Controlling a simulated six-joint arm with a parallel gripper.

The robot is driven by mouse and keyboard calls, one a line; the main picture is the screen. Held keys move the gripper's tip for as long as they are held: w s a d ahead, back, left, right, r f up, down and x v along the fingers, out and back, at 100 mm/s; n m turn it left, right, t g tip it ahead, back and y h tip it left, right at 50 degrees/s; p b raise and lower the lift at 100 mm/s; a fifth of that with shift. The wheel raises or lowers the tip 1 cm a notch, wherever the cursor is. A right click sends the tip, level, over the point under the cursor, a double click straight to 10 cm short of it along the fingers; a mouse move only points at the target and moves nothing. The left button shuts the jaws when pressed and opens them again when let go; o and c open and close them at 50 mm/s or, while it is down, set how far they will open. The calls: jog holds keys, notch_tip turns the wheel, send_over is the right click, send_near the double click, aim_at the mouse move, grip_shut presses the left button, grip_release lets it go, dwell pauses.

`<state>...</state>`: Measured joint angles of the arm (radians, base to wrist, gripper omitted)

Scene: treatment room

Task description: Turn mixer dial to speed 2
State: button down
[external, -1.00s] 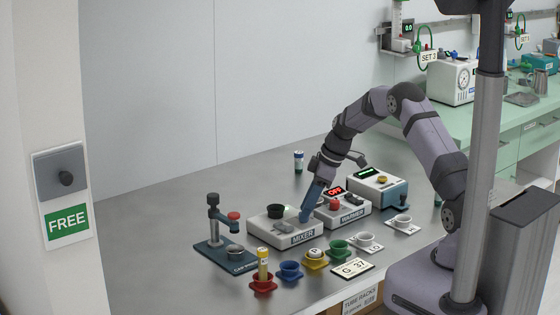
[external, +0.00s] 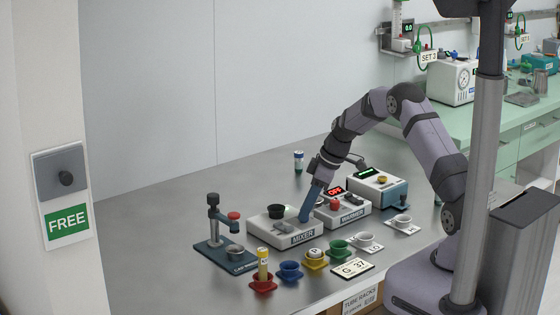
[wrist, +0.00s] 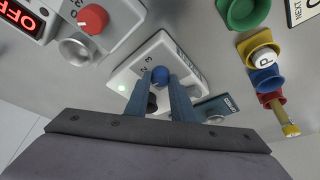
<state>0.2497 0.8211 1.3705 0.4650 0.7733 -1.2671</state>
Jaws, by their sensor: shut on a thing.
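The mixer (external: 268,236) is a white box with a MIXER label on its front, a dark round cup on top at the back left. My gripper (external: 303,219) reaches down onto the mixer's right part. In the wrist view my gripper (wrist: 160,82) has one finger on each side of the dial and is shut on it. The fingers hide the dial in the external view. I cannot tell the dial's pointer setting.
The warmer (external: 346,214), with a red dial and an OFF display, stands close at the right. A dark stand (external: 213,240) is at the left. The table behind is mostly clear.

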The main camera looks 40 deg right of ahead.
jog(key=m+h+b, duration=0.1)
jog(key=m, duration=0.2)
jog(key=shift+a+m+t, duration=0.15)
jog(key=shift+m+t, duration=0.15)
jog(key=shift+t, duration=0.1)
jog(key=shift+s+r+m+h+p, duration=0.15)
jog(key=shift+m+h+p, duration=0.45)
jog(key=shift+m, duration=0.6)
jog(key=shift+a+m+p, duration=0.1)
jog(key=shift+m+p, duration=0.55)
jog(key=shift+m, duration=0.25)
jog(key=shift+h, duration=0.3)
jog(key=c, duration=1.5)
grip_release()
jog(key=shift+c, duration=0.2)
jog(key=b+v, duration=0.2)
jog(key=v, duration=0.5)
